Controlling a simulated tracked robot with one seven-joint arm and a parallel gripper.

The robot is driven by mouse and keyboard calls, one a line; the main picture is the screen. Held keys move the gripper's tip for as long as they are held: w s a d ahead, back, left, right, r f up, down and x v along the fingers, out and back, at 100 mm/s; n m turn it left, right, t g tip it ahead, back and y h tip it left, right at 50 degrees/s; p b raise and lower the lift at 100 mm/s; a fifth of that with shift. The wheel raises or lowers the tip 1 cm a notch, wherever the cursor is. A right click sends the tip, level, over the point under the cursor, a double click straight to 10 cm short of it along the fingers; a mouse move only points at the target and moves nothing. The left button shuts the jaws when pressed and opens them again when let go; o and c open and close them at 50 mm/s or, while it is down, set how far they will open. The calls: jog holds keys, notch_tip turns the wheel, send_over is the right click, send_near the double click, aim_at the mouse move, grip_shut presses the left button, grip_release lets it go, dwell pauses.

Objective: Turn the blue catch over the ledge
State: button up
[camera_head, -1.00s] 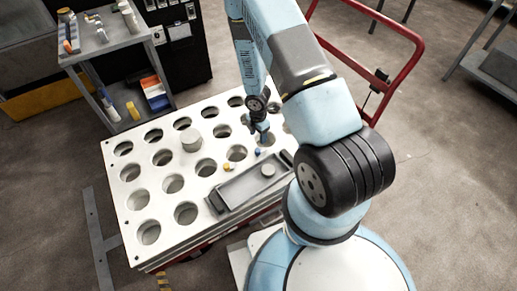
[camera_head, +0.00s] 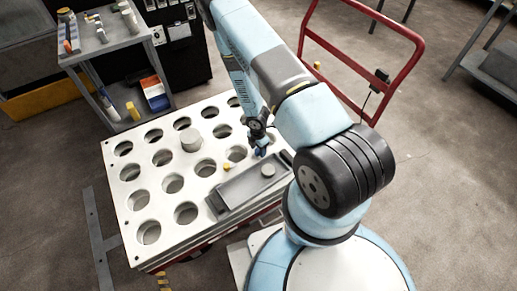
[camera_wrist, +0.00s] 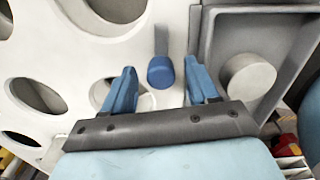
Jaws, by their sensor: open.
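The blue catch (camera_wrist: 160,72) shows in the wrist view as a round blue knob with a short grey bar (camera_wrist: 161,40) pointing away from it. It sits on the white perforated plate beside the grey tray (camera_wrist: 206,38), and the bar does not reach over the tray's rim. My gripper (camera_wrist: 160,70) is open, with one blue finger on each side of the knob and a gap on both sides. In the head view my gripper (camera_head: 261,151) is low at the tray's far edge and hides the blue catch.
A pale round piece (camera_wrist: 248,76) stands in the tray. A yellow knob (camera_head: 227,167) is at the tray's left edge. A red-railed cart (camera_head: 409,80) is at the right.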

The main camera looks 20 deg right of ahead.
jog(key=c, duration=1)
jog(key=shift+m, duration=0.3)
jog(key=m, duration=1.3)
jog(key=shift+a+m, duration=0.1)
jog(key=shift+m, duration=2.1)
jog(key=shift+c, duration=0.2)
